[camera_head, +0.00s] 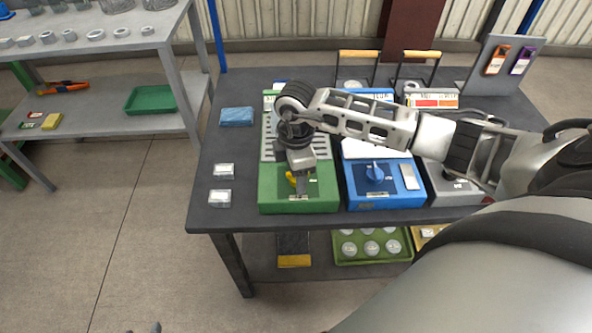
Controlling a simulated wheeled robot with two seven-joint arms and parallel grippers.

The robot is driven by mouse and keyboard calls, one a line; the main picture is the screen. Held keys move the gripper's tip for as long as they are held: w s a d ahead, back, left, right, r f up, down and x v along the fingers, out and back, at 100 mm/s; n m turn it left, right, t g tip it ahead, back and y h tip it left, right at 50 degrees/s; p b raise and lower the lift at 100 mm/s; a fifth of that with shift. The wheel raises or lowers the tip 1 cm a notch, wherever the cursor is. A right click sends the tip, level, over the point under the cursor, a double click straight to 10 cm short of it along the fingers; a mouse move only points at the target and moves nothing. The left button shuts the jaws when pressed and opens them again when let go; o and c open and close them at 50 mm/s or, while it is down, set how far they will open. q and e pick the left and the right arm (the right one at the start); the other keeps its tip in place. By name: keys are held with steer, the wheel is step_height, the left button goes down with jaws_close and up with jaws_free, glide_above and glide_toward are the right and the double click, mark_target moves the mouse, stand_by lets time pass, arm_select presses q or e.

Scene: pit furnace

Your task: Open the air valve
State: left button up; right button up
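A green unit (270,197) stands at the front of the dark table, with a small yellow handle (291,177) on its sloped front panel. A blue unit (386,203) beside it carries a blue knob (376,172). The labels are too small to read, so I cannot tell which is the air valve. My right gripper (302,185) points down at the green unit's panel, right beside the yellow handle. Its fingers are partly hidden, and I cannot tell whether they touch or grip the handle. Only a small tip, probably my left gripper (154,328), shows at the bottom edge.
A grey unit (456,187) stands right of the blue one, partly under my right arm. Two small clear-topped boxes (220,197) and a blue packet (236,116) lie left on the table (212,148). A grey shelf (95,133) stands further left. The floor between is clear.

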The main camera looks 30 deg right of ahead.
step_height(320, 180, up, 16)
stand_by(0.7)
steer(key=shift+f, duration=0.1)
